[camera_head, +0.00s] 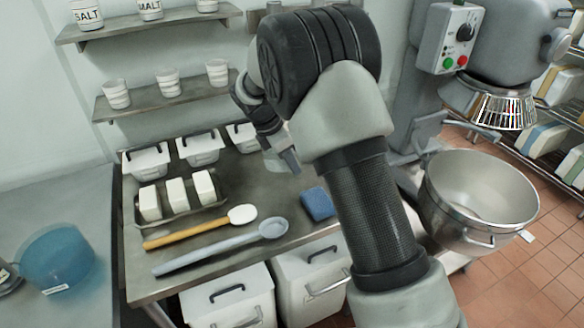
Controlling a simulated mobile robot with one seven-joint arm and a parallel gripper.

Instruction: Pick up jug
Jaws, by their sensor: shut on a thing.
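My arm reaches up the middle of the view and bends to the left at a large dark joint. My gripper (284,155) points down over the back right part of the metal table, largely hidden behind my own arm. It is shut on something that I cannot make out. I cannot identify a jug with certainty. A round blue translucent vessel (56,262) with a white label stands on the left counter, well apart from my gripper; I cannot tell whether it is a jug.
The metal table (222,258) holds a tray (212,212) of white blocks, two long spoons (200,228) and a blue sponge-like block (318,204). White lidded bins (148,162) line its back. A mixer with a steel bowl (478,195) stands right. Shelves (165,98) hang behind.

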